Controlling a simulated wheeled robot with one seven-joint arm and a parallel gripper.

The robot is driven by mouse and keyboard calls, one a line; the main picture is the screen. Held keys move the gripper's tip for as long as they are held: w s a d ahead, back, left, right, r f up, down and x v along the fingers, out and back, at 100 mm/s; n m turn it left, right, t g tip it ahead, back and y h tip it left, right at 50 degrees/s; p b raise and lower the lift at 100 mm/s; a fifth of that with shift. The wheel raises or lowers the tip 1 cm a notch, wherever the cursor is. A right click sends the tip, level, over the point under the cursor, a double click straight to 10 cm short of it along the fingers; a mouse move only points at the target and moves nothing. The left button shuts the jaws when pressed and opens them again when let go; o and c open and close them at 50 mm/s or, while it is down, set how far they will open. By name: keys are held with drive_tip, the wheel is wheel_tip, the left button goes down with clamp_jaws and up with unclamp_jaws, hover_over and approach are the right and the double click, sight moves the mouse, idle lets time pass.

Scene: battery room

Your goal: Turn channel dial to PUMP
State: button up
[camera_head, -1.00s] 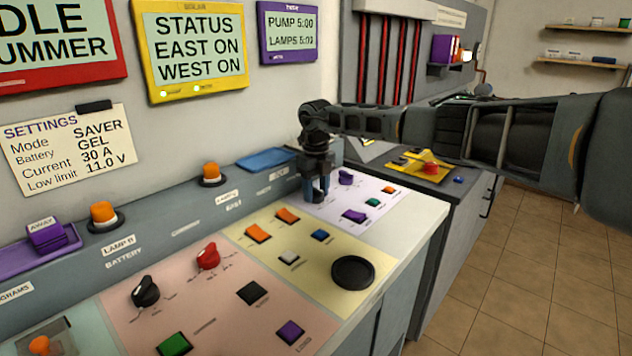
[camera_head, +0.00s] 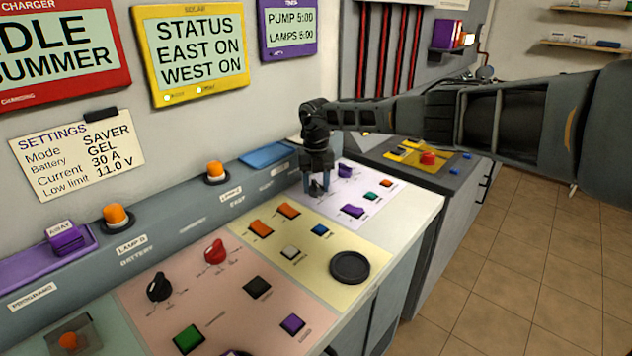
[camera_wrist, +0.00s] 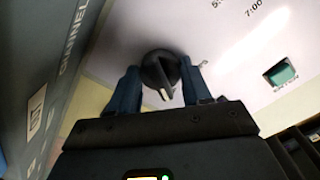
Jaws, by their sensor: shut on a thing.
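The channel dial (camera_wrist: 160,75) is a round black knob with a pale pointer line, on the pale lilac panel (camera_wrist: 110,58). In the wrist view its pointer faces down toward my gripper. My gripper (camera_wrist: 158,84) has its two blue fingers on either side of the knob, shut on it. In the head view my gripper (camera_head: 317,189) points down at the back left of the lilac panel, and the knob is mostly hidden between the fingers. The lettering CHANNEL shows on the grey edge at left in the wrist view. No PUMP mark at the dial is readable.
A purple-framed display (camera_head: 289,26) reads PUMP 5:00 and LAMPS 5:00. A purple knob (camera_head: 345,170), a purple switch (camera_head: 352,210) and a green button (camera_head: 371,196) stand near my gripper. A blue tray (camera_head: 265,155) lies behind to the left.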

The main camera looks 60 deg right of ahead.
sight(316, 182)
drive_tip(key=shift+r, duration=0.1)
drive_tip(key=o, duration=1.1)
drive_tip(key=shift+c, duration=0.2)
drive_tip(key=shift+r+b, duration=0.55)
drive_tip(key=shift+r, duration=3.3)
